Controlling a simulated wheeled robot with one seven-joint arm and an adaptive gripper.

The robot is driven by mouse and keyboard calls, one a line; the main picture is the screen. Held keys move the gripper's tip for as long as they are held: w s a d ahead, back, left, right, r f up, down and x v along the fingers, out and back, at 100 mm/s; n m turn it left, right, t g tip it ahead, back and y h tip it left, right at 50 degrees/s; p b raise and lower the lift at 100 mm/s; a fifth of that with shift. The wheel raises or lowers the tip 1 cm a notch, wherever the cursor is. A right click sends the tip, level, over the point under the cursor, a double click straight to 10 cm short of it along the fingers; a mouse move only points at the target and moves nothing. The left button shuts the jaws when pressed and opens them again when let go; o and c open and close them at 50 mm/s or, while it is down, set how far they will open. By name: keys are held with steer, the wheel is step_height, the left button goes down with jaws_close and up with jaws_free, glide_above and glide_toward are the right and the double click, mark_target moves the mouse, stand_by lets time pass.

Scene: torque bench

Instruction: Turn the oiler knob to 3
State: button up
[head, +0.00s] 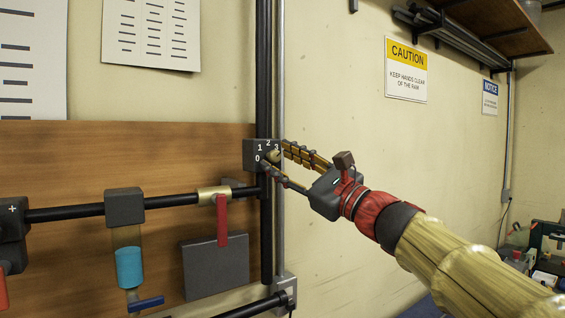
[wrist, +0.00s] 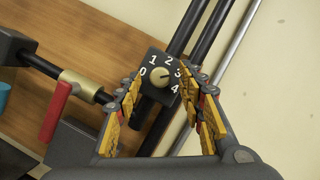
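The oiler knob (wrist: 160,77) is a small round cream knob on a dark grey box (head: 252,153) with white numbers 0 to 4 around it. In the wrist view a dark mark on the knob seems to point toward the 3, though it is small. My gripper (head: 274,156) is in front of the box with its fingers apart, one on each side of the knob. In the wrist view the fingertips of my gripper (wrist: 161,82) show a gap to the knob on both sides. In the head view the fingers partly hide the knob and the 4.
A black vertical pipe (head: 265,225) and a grey conduit (head: 281,220) run beside the box. To the left are a brass valve with a red lever (head: 222,220) and an oiler cup with blue fluid (head: 130,267).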

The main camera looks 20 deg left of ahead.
steer(key=v, duration=1.2)
